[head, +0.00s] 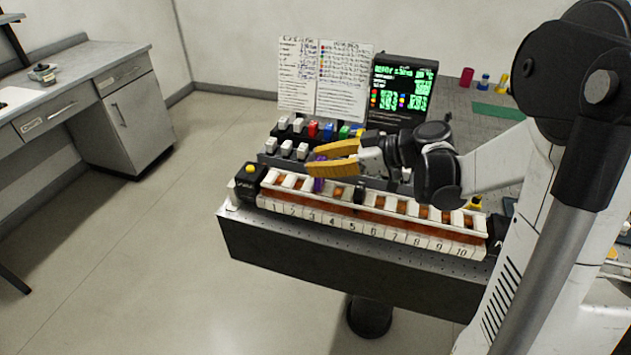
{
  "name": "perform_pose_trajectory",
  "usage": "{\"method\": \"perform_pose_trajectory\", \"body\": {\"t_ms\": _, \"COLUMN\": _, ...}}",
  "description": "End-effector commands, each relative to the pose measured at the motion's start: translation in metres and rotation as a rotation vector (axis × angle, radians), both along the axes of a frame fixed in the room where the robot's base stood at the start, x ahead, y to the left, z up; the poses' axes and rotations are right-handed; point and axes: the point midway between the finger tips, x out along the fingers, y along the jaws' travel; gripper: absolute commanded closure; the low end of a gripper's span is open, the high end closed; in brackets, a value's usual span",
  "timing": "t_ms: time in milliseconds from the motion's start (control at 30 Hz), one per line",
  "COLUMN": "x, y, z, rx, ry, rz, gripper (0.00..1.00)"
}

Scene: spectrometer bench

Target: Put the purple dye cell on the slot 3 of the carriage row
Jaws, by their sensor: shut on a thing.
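The purple dye cell (319,184) is upright below and between the yellow fingers of my gripper (313,162), which is shut on it. The fingers point left and hide its upper part. The carriage row (370,229) is a long white rack with slots numbered 1 to 10 along its front. The cell's lower end shows at slot 3 (313,219), in line with its opening. I cannot tell whether it is seated in the slot or just above it.
Behind stands a dark stepped rack with white, red (313,129), blue and green (345,131) cells. A black screen (403,88) and paper sheets (343,80) stand behind it. A dark block (359,193) sits near slot 5. A black end box (249,180) closes the row's left end.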

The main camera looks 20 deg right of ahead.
Motion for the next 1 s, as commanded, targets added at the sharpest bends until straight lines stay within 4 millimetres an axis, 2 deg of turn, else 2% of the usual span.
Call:
{"method": "perform_pose_trajectory", "body": {"t_ms": 133, "x": 0.0, "y": 0.004, "z": -0.009, "rx": 0.0, "ry": 0.0, "rz": 0.0, "gripper": 0.92}}
{"method": "perform_pose_trajectory", "body": {"t_ms": 367, "x": 0.0, "y": 0.003, "z": -0.043, "rx": 0.0, "ry": 0.0, "rz": 0.0, "gripper": 0.92}}
{"method": "perform_pose_trajectory", "body": {"t_ms": 733, "x": 0.0, "y": 0.003, "z": -0.046, "rx": 0.0, "ry": 0.0, "rz": 0.0, "gripper": 0.92}}
{"method": "perform_pose_trajectory", "body": {"t_ms": 767, "x": 0.0, "y": 0.003, "z": -0.046, "rx": 0.0, "ry": 0.0, "rz": 0.0, "gripper": 0.6}}
{"method": "perform_pose_trajectory", "body": {"t_ms": 800, "x": 0.0, "y": 0.003, "z": -0.045, "rx": 0.0, "ry": 0.0, "rz": 0.0, "gripper": 0.48}}
{"method": "perform_pose_trajectory", "body": {"t_ms": 1000, "x": 0.0, "y": 0.003, "z": -0.045, "rx": 0.0, "ry": 0.0, "rz": 0.0, "gripper": 0.47}}
